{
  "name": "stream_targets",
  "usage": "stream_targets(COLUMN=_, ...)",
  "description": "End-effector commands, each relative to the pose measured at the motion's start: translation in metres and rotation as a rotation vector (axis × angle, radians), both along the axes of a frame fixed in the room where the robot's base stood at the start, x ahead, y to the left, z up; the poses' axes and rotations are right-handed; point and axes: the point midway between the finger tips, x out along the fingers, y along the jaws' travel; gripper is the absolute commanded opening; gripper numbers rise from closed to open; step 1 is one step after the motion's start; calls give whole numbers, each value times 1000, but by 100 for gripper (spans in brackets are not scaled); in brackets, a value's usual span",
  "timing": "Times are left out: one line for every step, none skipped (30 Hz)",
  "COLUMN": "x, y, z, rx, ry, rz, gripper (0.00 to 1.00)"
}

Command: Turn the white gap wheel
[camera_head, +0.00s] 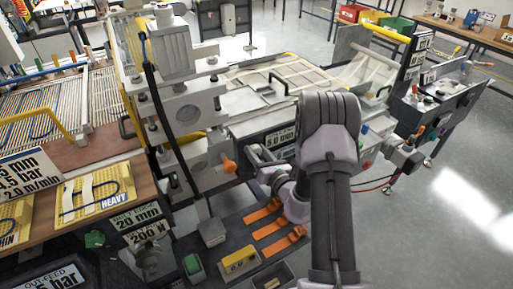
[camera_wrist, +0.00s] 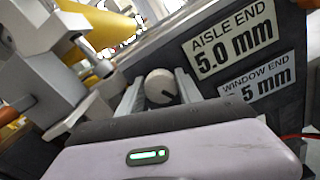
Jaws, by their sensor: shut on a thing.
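The white gap wheel (camera_wrist: 160,84) shows in the wrist view as a pale round knob with a dark mark on its lower right. The two fingers of my gripper (camera_wrist: 160,92) lie on either side of it, shut on it. In the head view my gripper (camera_head: 266,176) is against the front of the laminating machine, left of my arm. The wheel is hidden or too small to make out there. A sign beside the wheel reads "AISLE END 5.0 mm" (camera_wrist: 233,40). A second sign below it, "WINDOW END" (camera_wrist: 259,84), is partly cut off, showing ".5 mm".
An orange knob (camera_head: 229,165) sticks out of the machine left of my gripper. Open floor (camera_head: 440,215) lies to the right.

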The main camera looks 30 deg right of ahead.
Motion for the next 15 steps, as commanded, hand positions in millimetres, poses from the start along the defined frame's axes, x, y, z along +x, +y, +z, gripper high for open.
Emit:
stream_targets(x=0, y=0, z=2, rx=37, ry=3, rz=0, gripper=1)
stream_targets(x=0, y=0, z=2, rx=62, ry=4, rz=0, gripper=1)
stream_targets(x=0, y=0, z=2, rx=93, ry=5, rz=0, gripper=1)
stream_targets(x=0, y=-1, z=2, rx=115, ry=6, rz=0, gripper=1)
stream_targets(x=0, y=-1, z=2, rx=138, ry=6, rz=-1, gripper=1)
stream_targets(x=0, y=-1, z=1, rx=166, ry=7, rz=-1, gripper=1)
stream_targets(x=0, y=-1, z=1, rx=185, ry=9, rz=0, gripper=1)
stream_targets(x=0, y=-1, z=1, rx=204, ry=9, rz=0, gripper=1)
stream_targets(x=0, y=-1, z=1, rx=227, ry=10, rz=1, gripper=1)
stream_targets(x=0, y=-1, z=1, rx=243, ry=10, rz=1, gripper=1)
stream_targets(x=0, y=-1, z=0, rx=258, ry=11, rz=1, gripper=1)
stream_targets(x=0, y=-1, z=0, rx=277, ry=11, rz=1, gripper=1)
stream_targets(x=0, y=-1, z=0, rx=290, ry=12, rz=1, gripper=1)
stream_targets(x=0, y=-1, z=0, rx=302, ry=12, rz=1, gripper=1)
stream_targets(x=0, y=-1, z=0, rx=316, ry=13, rz=1, gripper=1)
